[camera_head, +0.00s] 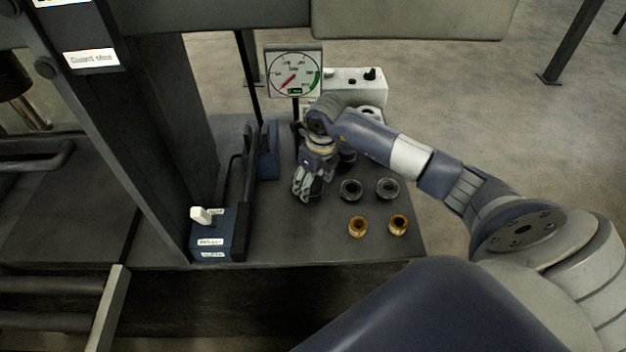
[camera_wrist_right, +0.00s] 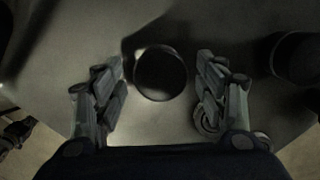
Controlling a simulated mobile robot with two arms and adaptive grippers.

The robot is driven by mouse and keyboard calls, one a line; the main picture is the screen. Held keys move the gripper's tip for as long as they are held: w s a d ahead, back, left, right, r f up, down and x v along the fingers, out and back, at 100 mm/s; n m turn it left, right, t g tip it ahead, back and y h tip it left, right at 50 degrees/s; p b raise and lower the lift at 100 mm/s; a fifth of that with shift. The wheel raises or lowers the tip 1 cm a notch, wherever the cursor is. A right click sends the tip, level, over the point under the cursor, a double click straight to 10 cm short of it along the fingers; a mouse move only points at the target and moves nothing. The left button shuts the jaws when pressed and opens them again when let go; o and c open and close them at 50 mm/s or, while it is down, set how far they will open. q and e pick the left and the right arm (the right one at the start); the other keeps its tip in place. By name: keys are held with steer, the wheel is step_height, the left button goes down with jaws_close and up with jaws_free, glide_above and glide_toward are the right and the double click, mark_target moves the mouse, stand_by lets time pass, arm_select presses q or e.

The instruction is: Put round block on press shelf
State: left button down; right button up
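In the right wrist view a dark round block (camera_wrist_right: 160,73) with a flat top lies between the two fingers of my right gripper (camera_wrist_right: 165,92). A gap shows on each side, so the gripper is open around or above the block without touching its sides. In the head view my right gripper (camera_head: 308,187) points down over the dark work surface (camera_head: 285,235) beside the press frame (camera_head: 135,110); the block there is hidden by the gripper. I cannot tell which surface is the press shelf. My left gripper is not in view.
Two dark rings (camera_head: 350,189) (camera_head: 388,188) and two brass bushings (camera_head: 357,227) (camera_head: 398,225) stand right of the gripper. A gauge (camera_head: 294,72) and a white box (camera_head: 348,82) stand behind. A blue control box (camera_head: 213,236) and lever (camera_head: 250,165) are to the left.

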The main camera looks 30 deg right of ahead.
mark_target(319, 188)
steer(key=shift+r, duration=0.55)
step_height(319, 188, up, 11)
steer(key=s+b, duration=0.1)
steer(key=shift+s+d+b, duration=0.2)
steer(key=shift+s+b, duration=0.15)
steer(key=shift+s+f, duration=0.1)
